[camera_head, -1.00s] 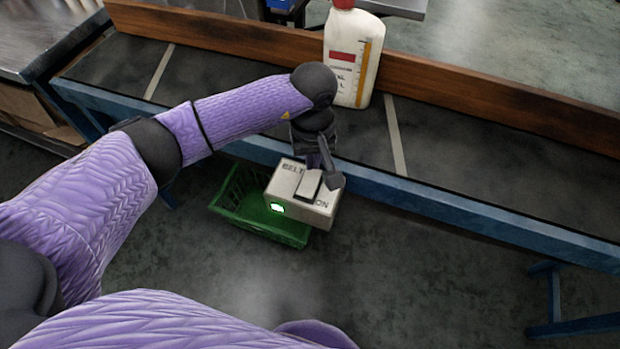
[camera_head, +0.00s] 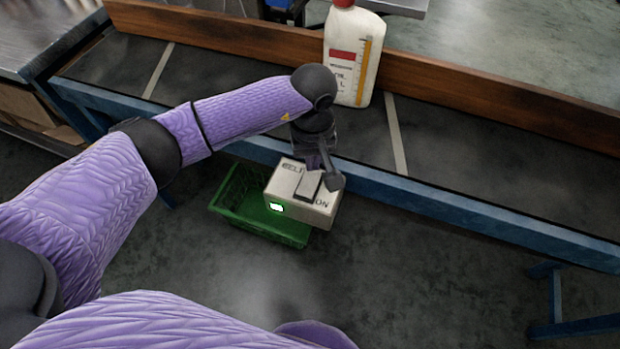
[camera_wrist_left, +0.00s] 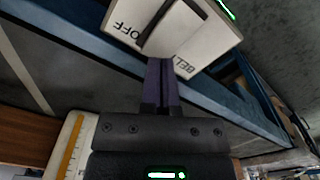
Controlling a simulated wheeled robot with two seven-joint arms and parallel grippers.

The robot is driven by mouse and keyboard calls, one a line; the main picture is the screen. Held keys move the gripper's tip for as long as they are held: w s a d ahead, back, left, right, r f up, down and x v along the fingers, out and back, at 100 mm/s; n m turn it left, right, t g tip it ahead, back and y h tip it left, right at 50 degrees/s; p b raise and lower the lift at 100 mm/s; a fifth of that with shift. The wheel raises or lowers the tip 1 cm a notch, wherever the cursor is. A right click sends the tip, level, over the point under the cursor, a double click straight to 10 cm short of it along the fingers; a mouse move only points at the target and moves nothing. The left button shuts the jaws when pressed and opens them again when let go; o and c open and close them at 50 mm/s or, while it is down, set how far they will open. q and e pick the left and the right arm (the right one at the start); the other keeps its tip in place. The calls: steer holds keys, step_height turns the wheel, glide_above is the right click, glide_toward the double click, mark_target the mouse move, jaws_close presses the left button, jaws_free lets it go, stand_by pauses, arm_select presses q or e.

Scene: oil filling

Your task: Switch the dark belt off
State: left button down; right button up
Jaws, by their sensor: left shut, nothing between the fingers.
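The dark belt (camera_head: 460,150) runs across the head view in a blue frame. A pale switch box (camera_head: 318,215) at its near edge reads BELT and ON and shows a lit green light (camera_head: 276,207). It also fills the top of the left wrist view (camera_wrist_left: 190,40), where OFF and BELT show. My right gripper is out of view.
A white bottle with a red cap (camera_head: 352,55) stands on the belt behind my left wrist. A green basket (camera_head: 235,205) is below the box. A wooden rail (camera_head: 470,90) lines the belt's far side.

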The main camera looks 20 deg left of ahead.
arm_select(q)
steer(key=shift+f, duration=0.15)
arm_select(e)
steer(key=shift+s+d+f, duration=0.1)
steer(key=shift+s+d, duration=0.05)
arm_select(q)
steer(key=shift+f, duration=0.2)
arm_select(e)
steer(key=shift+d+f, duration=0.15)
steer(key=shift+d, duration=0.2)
